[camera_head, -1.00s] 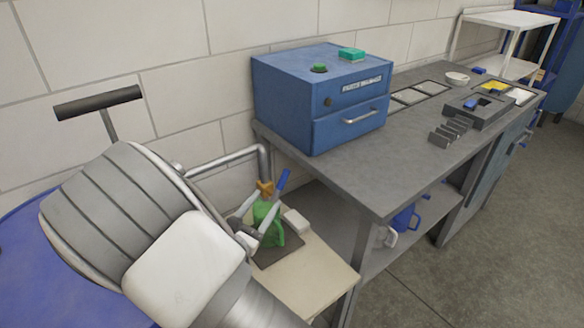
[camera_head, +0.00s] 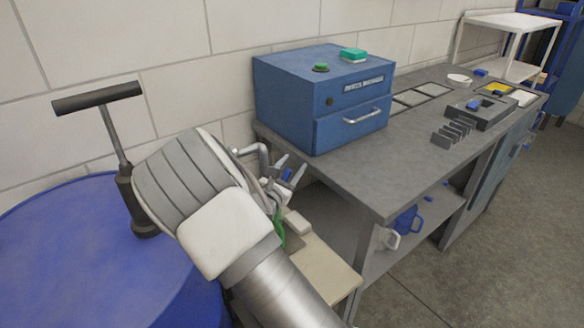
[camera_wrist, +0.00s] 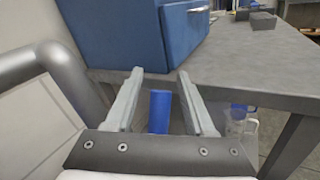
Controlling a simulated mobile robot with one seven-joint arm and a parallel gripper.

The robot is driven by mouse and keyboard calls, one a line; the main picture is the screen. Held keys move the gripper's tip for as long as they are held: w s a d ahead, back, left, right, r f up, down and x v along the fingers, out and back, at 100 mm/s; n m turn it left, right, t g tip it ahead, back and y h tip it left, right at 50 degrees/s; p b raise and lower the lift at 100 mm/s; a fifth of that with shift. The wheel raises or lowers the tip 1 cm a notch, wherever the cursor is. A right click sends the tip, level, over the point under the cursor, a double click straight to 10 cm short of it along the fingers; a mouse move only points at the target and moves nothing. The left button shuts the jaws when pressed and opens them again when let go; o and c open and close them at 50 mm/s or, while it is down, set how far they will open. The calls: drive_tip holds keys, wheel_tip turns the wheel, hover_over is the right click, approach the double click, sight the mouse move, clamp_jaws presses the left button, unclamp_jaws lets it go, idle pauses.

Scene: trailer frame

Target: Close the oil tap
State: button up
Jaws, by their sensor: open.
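The oil tap's blue handle (camera_head: 287,174) shows between my gripper's fingers in the head view. In the wrist view the blue handle (camera_wrist: 159,111) stands between the two fingers, with gaps on both sides. My gripper (camera_head: 291,167) is open and points toward the blue cabinet; in the wrist view its fingers (camera_wrist: 159,75) are spread apart. The grey pipe (camera_wrist: 42,72) is large at the left of the wrist view. The tap's body is hidden behind my gripper. A green jug (camera_head: 279,231) stands below, partly hidden by my arm.
A blue cabinet (camera_head: 285,100) stands on the grey workbench (camera_head: 375,175) close beyond my gripper. A blue drum (camera_head: 80,255) with a black hand pump (camera_head: 140,205) is at left. A pale low stand (camera_head: 325,270) is under the tap. The floor at right is clear.

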clamp_jaws()
idle(1.4)
